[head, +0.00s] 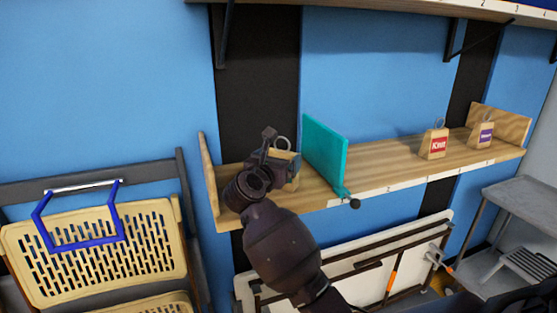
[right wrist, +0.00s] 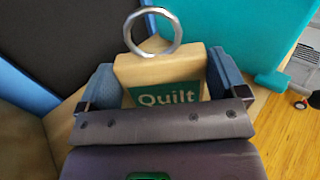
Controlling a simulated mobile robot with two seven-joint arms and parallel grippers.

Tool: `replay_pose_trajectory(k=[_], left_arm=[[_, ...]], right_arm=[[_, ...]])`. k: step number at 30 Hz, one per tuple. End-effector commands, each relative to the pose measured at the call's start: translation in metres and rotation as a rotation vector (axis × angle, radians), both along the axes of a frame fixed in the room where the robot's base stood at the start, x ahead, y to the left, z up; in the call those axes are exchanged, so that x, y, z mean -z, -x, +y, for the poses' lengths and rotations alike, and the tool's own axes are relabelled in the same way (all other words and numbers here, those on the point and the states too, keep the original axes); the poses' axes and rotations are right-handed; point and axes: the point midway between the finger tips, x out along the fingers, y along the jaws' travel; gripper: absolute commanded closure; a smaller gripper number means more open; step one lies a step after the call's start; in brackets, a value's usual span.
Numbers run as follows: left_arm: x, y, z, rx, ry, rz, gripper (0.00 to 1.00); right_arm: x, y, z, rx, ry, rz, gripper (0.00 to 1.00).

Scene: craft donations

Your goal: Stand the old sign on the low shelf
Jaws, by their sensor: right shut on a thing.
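A wooden block sign with a ring on top and a green "Quilt" label (right wrist: 160,70) is between the fingers of my right gripper (head: 277,160), which is shut on it. The sign is upright. It is at the left part of the low wooden shelf (head: 375,160), left of the teal divider (head: 326,150). In the head view my gripper hides much of the sign and its base, so I cannot tell whether it touches the board. My left gripper is not in view.
A sign with a red "Knit" label (head: 434,145) and one with a purple label (head: 481,135) stand on the shelf's right part. An upper shelf (head: 380,8) is above.

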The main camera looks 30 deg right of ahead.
Motion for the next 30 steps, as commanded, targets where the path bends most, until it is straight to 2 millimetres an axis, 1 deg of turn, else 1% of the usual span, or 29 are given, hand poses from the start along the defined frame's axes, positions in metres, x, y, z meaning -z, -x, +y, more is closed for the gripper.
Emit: replay_pose_trajectory(k=[1,2,3,4,10,14,18,30], left_arm=[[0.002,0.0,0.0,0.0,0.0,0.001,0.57],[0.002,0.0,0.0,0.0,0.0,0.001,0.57],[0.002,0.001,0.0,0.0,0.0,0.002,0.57],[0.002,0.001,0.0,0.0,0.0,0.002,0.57],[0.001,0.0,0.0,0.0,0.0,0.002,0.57],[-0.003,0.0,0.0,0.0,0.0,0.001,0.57],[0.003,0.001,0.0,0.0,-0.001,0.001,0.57],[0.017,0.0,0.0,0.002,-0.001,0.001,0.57]], right_arm=[[0.002,0.0,0.0,0.0,0.0,0.0,0.36],[0.003,0.0,0.0,0.0,0.001,0.001,0.07],[0.002,0.0,0.0,0.0,0.001,0.001,0.01],[0.002,0.0,0.0,0.0,0.001,0.001,0.0],[0.001,0.0,0.0,0.0,0.001,0.001,0.0],[-0.004,0.0,0.0,0.0,0.001,0.001,0.0],[0.0,0.01,0.018,-0.003,-0.004,0.0,0.0],[0.0,0.049,0.08,-0.002,-0.005,0.002,0.0]])
